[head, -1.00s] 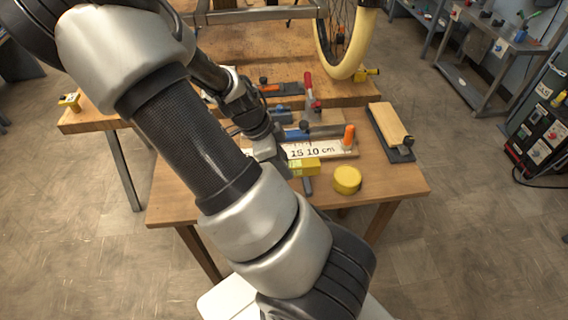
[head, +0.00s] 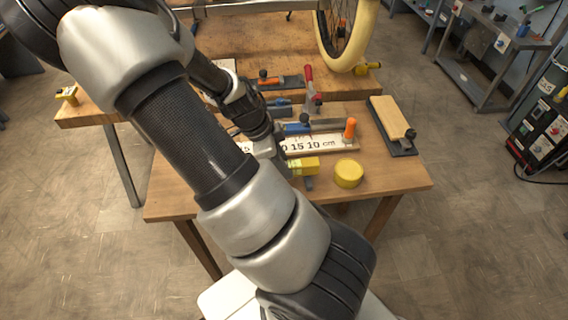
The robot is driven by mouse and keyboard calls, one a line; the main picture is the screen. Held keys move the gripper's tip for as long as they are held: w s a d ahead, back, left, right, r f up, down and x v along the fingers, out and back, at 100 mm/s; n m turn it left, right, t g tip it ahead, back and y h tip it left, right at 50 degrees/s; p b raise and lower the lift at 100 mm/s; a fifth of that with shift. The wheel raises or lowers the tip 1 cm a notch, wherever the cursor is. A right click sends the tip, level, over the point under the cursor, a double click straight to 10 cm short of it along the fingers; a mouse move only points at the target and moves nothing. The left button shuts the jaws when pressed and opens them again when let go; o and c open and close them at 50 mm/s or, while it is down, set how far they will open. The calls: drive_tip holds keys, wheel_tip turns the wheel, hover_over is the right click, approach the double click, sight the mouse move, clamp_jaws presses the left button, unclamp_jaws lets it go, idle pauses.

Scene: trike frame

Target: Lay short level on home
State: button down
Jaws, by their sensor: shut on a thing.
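A short yellow block with dark markings, which looks like the short level (head: 304,166), is at the end of my arm, near the front of the wooden table. My gripper (head: 298,174) is shut on it; one dark finger shows just below the block. My forearm and wrist hide most of the gripper and the block's left end. The block appears in front of the white scale board marked in cm (head: 316,143). I cannot tell whether it touches the table. No place marked as home can be made out.
A round yellow disc (head: 348,173) lies just right of the block. Behind are an orange-handled tool (head: 350,129) and a red-handled clamp (head: 309,78). A wooden block on a dark base (head: 391,118) lies at right. The table's front right corner (head: 400,182) is bare.

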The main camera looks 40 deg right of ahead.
drive_tip(key=shift+f+b, duration=0.3)
drive_tip(key=shift+f, duration=0.25)
drive_tip(key=c, duration=1.4)
unclamp_jaws()
drive_tip(key=shift+o, duration=0.2)
drive_tip(key=p+v, duration=0.5)
drive_tip(key=v, duration=1.2)
drive_tip(key=shift+r+p, duration=0.2)
drive_tip(key=shift+p, duration=0.15)
